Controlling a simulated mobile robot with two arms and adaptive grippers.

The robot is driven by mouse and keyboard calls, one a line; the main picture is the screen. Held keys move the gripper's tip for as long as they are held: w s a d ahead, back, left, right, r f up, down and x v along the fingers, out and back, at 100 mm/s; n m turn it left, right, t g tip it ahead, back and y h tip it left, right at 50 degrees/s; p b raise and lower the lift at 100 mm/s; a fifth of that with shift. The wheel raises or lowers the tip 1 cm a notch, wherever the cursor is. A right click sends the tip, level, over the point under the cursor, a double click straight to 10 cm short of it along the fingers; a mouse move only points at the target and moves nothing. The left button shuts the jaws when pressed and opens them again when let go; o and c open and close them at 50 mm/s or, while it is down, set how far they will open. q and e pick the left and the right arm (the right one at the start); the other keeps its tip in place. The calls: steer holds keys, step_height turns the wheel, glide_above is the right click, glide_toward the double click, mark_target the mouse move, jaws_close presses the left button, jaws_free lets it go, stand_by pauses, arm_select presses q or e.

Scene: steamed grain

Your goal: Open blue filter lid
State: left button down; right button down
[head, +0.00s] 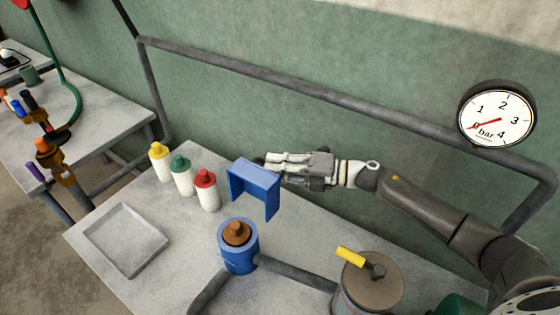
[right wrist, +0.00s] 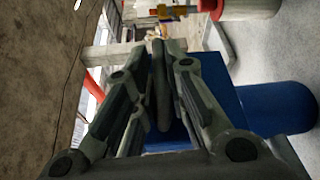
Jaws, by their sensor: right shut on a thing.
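The blue filter (head: 240,265) is an upright blue cylinder on the table, open at the top with a brown knobbed piece (head: 237,233) showing inside. The blue lid (head: 258,187), an angular blue cover, is behind the filter and apart from its opening. I cannot tell whether it is hinged or touches the table. My right gripper (head: 276,168) is shut on the lid at its back upper edge. In the right wrist view the fingers (right wrist: 159,50) close around a dark bar in front of the blue lid (right wrist: 225,105); the filter cylinder (right wrist: 290,108) is to the right. My left gripper is not in view.
Yellow-topped (head: 160,162), green-topped (head: 181,175) and red-topped bottles (head: 206,190) stand left of the lid. An empty grey tray (head: 140,262) lies at left. A pot with a yellow handle (head: 370,280) is at right. A pipe and pressure gauge (head: 497,115) run along the wall.

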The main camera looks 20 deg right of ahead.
steer(key=shift+s+a+r+n+p, duration=0.2)
steer(key=shift+s+a+n+p, duration=0.1)
steer(key=shift+s+a+n, duration=0.25)
steer(key=shift+w+d, duration=0.1)
steer(key=shift+w, duration=0.05)
steer(key=c, duration=1.5)
jaws_free()
steer(key=shift+r, duration=0.1)
steer(key=v, duration=1.2)
steer(key=shift+d+r, duration=0.1)
steer(key=shift+r, duration=0.05)
